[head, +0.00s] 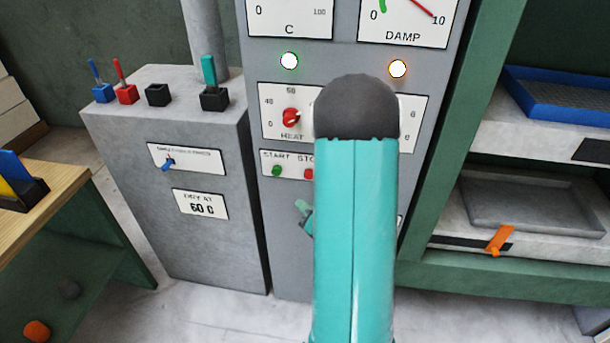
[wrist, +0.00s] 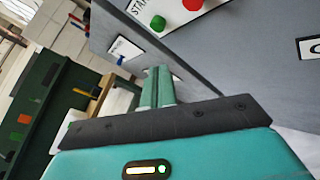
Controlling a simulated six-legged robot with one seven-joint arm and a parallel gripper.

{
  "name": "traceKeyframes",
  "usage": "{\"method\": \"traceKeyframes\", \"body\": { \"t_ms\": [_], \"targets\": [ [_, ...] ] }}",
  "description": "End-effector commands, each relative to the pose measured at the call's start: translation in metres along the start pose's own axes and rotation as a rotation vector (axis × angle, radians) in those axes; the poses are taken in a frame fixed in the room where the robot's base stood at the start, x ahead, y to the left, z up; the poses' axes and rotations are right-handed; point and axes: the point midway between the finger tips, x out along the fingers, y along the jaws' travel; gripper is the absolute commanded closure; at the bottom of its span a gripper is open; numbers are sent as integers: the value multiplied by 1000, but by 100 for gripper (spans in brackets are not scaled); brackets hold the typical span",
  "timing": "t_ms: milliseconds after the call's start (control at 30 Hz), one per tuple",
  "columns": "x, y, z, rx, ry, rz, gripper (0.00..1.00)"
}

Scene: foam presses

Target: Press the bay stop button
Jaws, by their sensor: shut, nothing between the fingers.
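The red stop button (head: 308,174) sits on a white plate on the grey control column, right of the green start button (head: 276,171). The "STOP" lettering is partly hidden behind my arm in the head view. In the wrist view the red button (wrist: 193,4) is at the top edge, with the green button (wrist: 158,22) to its left. My gripper (wrist: 158,72) is shut and empty, its fingers below both buttons in that view and apart from them. In the head view my arm hides most of the gripper; a small green part shows below the buttons.
Above the buttons are a red heat knob (head: 291,118), two lit lamps and gauges. A grey cabinet (head: 190,250) with several coloured switches stands left. A green rack (head: 455,120) with trays stands right, and a wooden-topped bench (head: 55,205) at far left.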

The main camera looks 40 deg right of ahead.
Motion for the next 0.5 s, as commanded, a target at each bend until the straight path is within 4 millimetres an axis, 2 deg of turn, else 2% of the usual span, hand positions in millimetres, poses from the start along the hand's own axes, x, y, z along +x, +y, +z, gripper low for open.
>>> {"method": "traceKeyframes", "body": {
  "t_ms": [167,500],
  "targets": [
    [5,-2,2,0,1,1,100],
    [37,-22,23,-1,1,3,100]
  ]
}}
